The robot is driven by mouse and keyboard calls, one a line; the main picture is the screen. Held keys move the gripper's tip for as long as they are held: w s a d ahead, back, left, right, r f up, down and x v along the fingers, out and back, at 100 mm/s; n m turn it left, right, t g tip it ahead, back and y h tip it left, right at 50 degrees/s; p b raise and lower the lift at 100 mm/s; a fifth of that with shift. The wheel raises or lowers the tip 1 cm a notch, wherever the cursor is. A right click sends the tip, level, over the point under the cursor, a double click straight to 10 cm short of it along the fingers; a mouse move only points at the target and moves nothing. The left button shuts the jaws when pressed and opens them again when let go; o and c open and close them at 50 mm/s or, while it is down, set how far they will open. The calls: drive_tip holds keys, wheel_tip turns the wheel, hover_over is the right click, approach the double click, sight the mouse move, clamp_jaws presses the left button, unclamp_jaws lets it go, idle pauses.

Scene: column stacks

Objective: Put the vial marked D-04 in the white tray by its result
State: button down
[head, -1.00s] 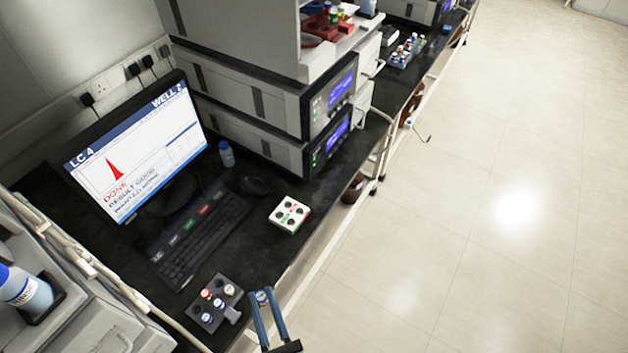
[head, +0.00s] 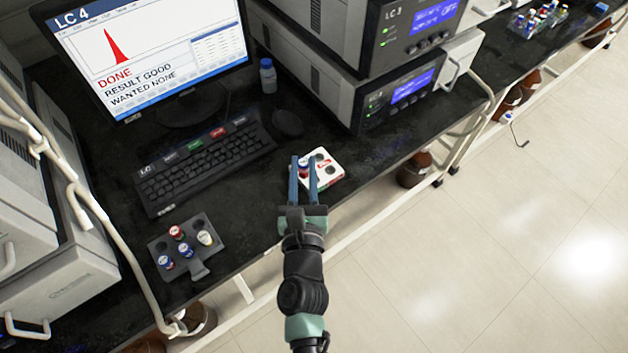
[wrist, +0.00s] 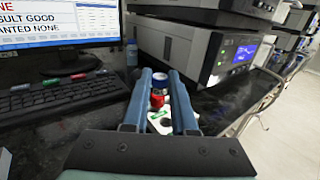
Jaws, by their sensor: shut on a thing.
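My gripper (head: 303,160) is over the left part of the white tray (head: 326,180), which has dark round holes and coloured markings. In the wrist view the white tray (wrist: 166,123) shows below and between the fingers. The monitor (head: 145,50) reads LC 4, DONE, RESULT GOOD, WANTED NONE, beside a red peak.
A dark rack (head: 190,268) with several capped vials stands at the front left. A keyboard (head: 200,165), mouse (head: 287,122) and blue-capped bottle (head: 268,76) lie behind. Stacked instruments (head: 370,90) stand close behind the tray. The bench's front edge is near the tray.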

drive_tip(key=shift+w+d+f+b, duration=0.55)
drive_tip(key=shift+w+d+f, duration=0.1)
drive_tip(key=shift+w+d, duration=0.1)
drive_tip(key=shift+w+d+r, duration=0.25)
drive_tip(key=shift+w+d, duration=0.05)
drive_tip(key=shift+w, duration=0.1)
drive_tip(key=shift+b, duration=0.35)
drive_tip(key=shift+f+b, duration=1.95)
drive_tip(key=shift+f, duration=0.05)
drive_tip(key=shift+f+b, duration=1.1)
drive_tip(key=shift+f, duration=0.05)
drive_tip(key=c, duration=0.6)
unclamp_jaws()
drive_tip(key=shift+c, duration=0.2)
